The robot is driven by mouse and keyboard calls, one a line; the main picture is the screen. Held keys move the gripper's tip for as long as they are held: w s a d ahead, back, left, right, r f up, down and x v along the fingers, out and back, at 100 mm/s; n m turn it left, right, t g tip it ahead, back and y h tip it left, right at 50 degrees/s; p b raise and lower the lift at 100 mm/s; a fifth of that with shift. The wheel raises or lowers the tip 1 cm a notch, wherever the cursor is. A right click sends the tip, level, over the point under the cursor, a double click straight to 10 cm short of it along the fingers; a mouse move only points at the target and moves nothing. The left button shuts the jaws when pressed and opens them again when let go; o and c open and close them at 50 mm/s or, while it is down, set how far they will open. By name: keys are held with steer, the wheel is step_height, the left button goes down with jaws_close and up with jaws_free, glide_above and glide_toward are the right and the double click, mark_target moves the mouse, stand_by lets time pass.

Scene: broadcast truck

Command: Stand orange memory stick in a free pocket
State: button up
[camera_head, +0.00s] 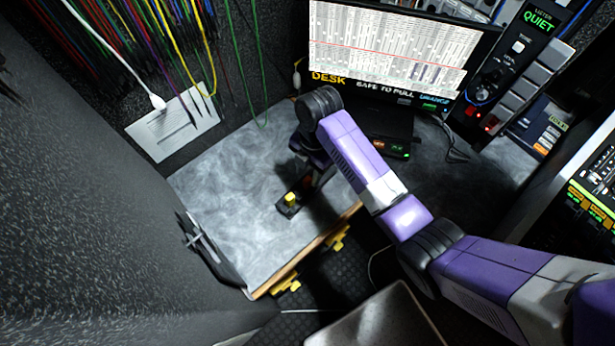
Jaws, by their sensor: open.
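A small dark block (287,211) sits on the grey desk near its front edge. A yellow stick (290,197) stands upright at its left end. A small orange-red patch (307,181) shows at the block's far end, beside my gripper. It may be the orange memory stick, but it is too small and covered to tell. My gripper (315,180) is open and points down over the far right part of the block. My arm hides much of that area, so the block's other pockets cannot be made out.
A monitor (390,50) reading "DESK SAFE TO PULL ORANGE" stands at the back. A dark device (392,149) with orange and green lights lies below it. Yellow clamps (288,283) line the desk's front edge. The desk's left side (225,190) is clear. Cables hang at upper left.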

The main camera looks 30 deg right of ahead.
steer(key=shift+d+r, duration=0.15)
steer(key=shift+r, duration=0.85)
steer(key=shift+d+r, duration=0.1)
steer(key=shift+r, duration=0.9)
steer(key=w+r+m+t, duration=0.4)
steer(key=w+m+t, duration=0.2)
steer(key=w, duration=0.4)
step_height(320, 180, up, 8)
steer(key=r+m+t+h+b, duration=0.1)
steer(key=m+t+h, duration=0.1)
steer(key=m+t, duration=1)
glide_above(310, 177)
steer(key=s+a, duration=0.2)
steer(key=a, duration=0.1)
steer(key=m+g, duration=0.2)
steer(key=s+d+r+m+t+h+b, duration=0.1)
steer(key=s+r+m, duration=0.1)
steer(key=s, duration=0.6)
steer(key=s+d+r+m+t, duration=0.1)
steer(key=s+r, duration=0.2)
steer(key=s, duration=0.4)
steer(key=s+f+n+g+y, duration=0.1)
steer(key=s+g, duration=0.1)
steer(key=s, duration=1.1)
steer(key=shift+d+n+g+y+b, duration=0.2)
steer(key=shift+n+g+y+b, duration=0.1)
steer(key=shift+g+b, duration=0.1)
